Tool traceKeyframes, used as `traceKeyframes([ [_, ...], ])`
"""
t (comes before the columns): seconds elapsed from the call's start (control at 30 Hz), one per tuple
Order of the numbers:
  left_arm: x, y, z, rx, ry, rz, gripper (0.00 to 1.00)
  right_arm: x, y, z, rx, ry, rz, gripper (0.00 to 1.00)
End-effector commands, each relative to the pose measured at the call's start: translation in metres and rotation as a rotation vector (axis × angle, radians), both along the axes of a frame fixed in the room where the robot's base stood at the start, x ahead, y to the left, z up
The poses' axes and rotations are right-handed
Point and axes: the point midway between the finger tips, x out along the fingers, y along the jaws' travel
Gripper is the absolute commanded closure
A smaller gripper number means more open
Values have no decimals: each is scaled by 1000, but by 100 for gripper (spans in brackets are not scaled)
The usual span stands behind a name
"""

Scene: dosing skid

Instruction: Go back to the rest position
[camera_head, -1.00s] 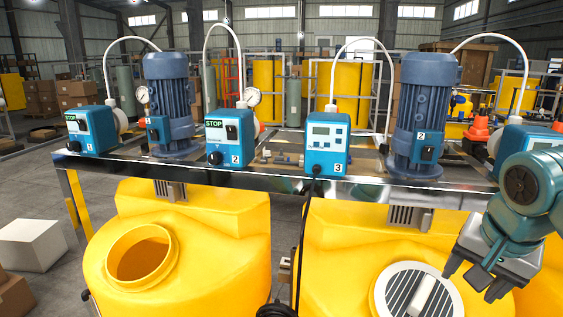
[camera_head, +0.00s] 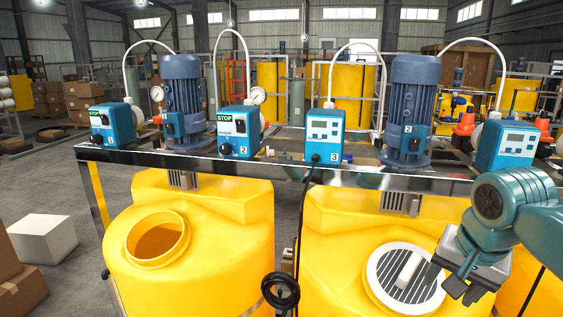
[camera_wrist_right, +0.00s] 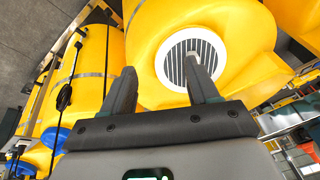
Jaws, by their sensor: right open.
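My right gripper (camera_head: 453,288) is at the lower right of the head view, over the right yellow tank (camera_head: 340,250). It is open and empty. Beside it, on the tank's top, is a white round strainer lid (camera_head: 388,262) with dark slots and a pale bar handle (camera_head: 408,268). In the right wrist view the two fingers (camera_wrist_right: 160,88) stand apart with nothing between them. The strainer lid (camera_wrist_right: 172,65) shows beyond the right finger, which covers part of it. My left gripper is not in view.
The left yellow tank (camera_head: 210,270) has an open round mouth (camera_head: 157,240). A metal frame (camera_head: 270,168) carries blue dosing pumps (camera_head: 324,137) and motors (camera_head: 410,110). A coiled black cable (camera_head: 281,291) hangs between the tanks. A white box (camera_head: 42,238) stands on the floor at left.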

Motion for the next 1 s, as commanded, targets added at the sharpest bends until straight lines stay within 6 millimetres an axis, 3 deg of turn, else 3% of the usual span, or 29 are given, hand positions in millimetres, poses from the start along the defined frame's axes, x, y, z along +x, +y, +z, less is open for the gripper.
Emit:
traceKeyframes([
  [0.27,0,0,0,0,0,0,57,31,32,-87,27,48,159,40],
  [0.37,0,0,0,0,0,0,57,37,48,-129,49,66,226,40],
  [0.47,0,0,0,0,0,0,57,36,68,-186,84,93,305,40],
  [0.53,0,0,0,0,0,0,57,28,85,-237,121,115,365,40],
  [0.67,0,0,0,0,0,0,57,-11,118,-335,204,148,460,40],
  [0.7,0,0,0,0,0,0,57,-28,127,-363,228,156,480,40],
  [0.8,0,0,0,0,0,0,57,-80,146,-419,275,174,513,40],
  [0.9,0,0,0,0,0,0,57,-130,157,-454,298,191,527,40],
  [1.0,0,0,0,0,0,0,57,-168,162,-472,300,202,538,40],
])
